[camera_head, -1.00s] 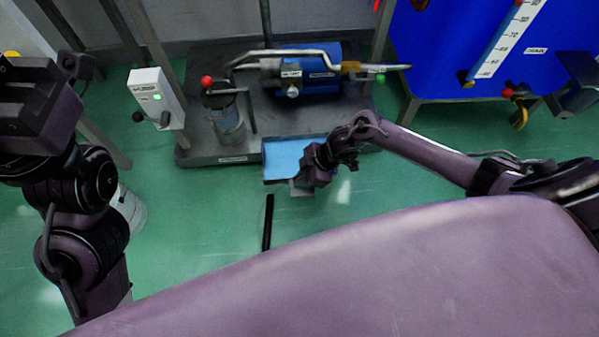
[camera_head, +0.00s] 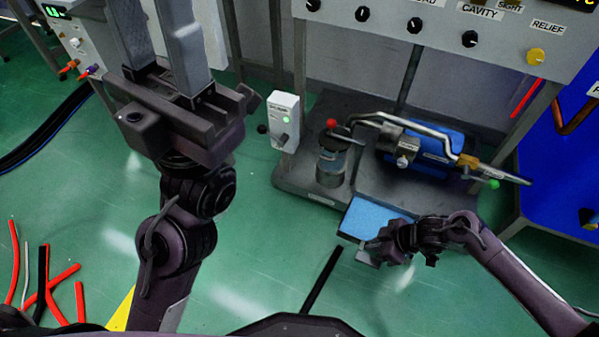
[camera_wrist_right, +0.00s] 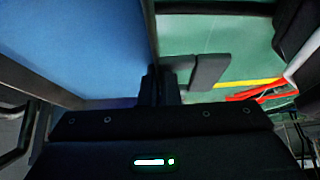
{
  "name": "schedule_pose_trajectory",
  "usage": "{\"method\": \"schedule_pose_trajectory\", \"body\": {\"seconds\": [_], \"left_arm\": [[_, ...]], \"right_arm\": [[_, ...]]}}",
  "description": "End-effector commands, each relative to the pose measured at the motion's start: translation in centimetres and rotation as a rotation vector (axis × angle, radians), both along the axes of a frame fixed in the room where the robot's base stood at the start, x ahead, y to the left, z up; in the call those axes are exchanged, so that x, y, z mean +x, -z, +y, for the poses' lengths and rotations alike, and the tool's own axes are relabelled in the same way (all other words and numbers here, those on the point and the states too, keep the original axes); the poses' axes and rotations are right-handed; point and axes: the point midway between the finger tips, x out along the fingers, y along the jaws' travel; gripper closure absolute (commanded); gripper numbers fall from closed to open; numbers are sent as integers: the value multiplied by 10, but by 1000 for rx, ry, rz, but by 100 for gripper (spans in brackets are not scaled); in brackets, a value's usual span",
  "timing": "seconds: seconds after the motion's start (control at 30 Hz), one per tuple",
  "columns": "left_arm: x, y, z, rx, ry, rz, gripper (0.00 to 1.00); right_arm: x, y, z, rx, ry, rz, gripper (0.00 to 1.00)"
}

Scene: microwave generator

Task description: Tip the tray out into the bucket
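The tray (camera_head: 375,216), blue inside with a pale rim, is at the front edge of the dark pump base. My right gripper (camera_head: 374,251) is at its near side. In the right wrist view the fingers (camera_wrist_right: 160,84) are close together on the tray's wall, with the blue inside (camera_wrist_right: 70,45) to the left. The tray looks roughly level and empty. My left gripper (camera_head: 155,45) is raised at the upper left, its two long grey fingers apart with nothing between them. No bucket is clearly visible; my left arm covers part of the floor.
The pump base (camera_head: 300,185) carries a blue motor (camera_head: 432,150), a cylinder (camera_head: 331,160) and bent pipes. A white switch box (camera_head: 285,120) stands behind. Red hoses (camera_head: 62,280) lie at lower left. A dark strip (camera_head: 322,278) lies on the green floor. A blue tank is at right.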

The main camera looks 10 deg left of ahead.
Motion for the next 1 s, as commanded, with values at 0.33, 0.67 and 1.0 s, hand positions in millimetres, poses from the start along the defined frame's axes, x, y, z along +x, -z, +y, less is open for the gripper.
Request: {"method": "schedule_pose_trajectory", "body": {"seconds": [0.33,0.67,1.0], "left_arm": [[-1,-6,1,-3,0,-3,64],[1,-4,1,0,1,18,64],[1,-7,1,2,2,25,64]], "right_arm": [[40,-104,22,-1,183,-16,100],[49,-195,22,0,467,-16,100],[44,-265,4,1,781,-17,100]]}}
